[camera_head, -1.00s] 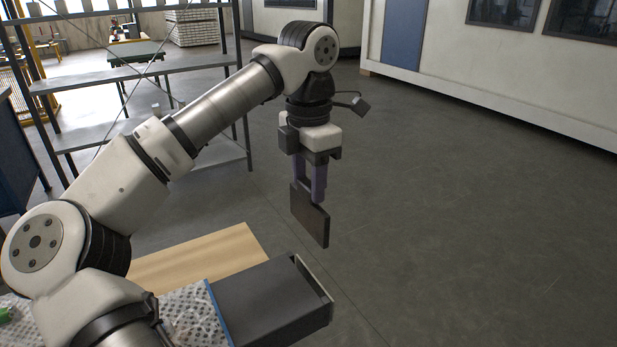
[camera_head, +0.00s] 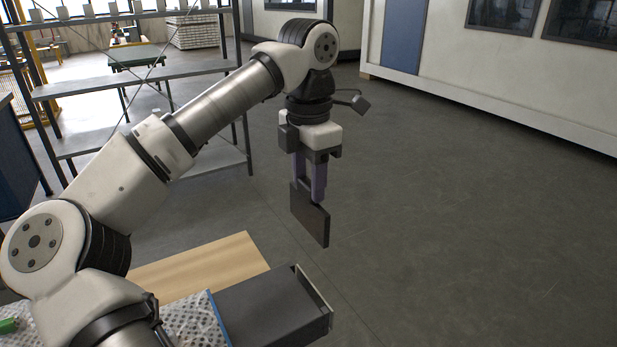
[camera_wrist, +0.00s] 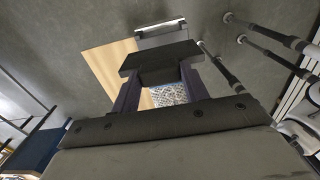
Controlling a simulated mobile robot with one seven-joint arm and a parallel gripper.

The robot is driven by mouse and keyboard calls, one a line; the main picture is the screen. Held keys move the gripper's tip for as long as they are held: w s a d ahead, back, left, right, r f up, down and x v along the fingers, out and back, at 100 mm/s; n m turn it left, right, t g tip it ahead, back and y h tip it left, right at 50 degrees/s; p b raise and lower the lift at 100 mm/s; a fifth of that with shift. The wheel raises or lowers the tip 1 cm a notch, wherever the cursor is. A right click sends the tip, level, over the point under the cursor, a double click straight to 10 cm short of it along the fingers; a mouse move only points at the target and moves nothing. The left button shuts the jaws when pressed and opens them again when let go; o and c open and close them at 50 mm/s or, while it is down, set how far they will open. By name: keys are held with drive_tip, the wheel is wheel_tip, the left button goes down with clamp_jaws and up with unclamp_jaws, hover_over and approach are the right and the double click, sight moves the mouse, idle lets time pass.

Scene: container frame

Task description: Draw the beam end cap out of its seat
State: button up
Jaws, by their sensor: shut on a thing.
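The beam end cap (camera_head: 311,218) is a dark, flat plate hanging in the air, tilted in the picture. My gripper (camera_head: 310,192) points down and is shut on the cap's upper part with its purple fingers. The dark grey beam (camera_head: 270,308) lies below and left, its open end (camera_head: 314,288) facing right. The cap is clear of that end, with a gap between them. In the wrist view the cap (camera_wrist: 160,60) sits between the fingertips and hides part of what lies behind it.
A wooden board (camera_head: 205,262) lies behind the beam. A patterned surface with a blue edge (camera_head: 219,318) meets the beam's left side. A metal shelf rack (camera_head: 150,70) stands at the back left. The floor at right is clear.

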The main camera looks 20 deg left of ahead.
drive_tip(key=shift+r+p, duration=2.05)
drive_tip(key=shift+r, duration=0.6)
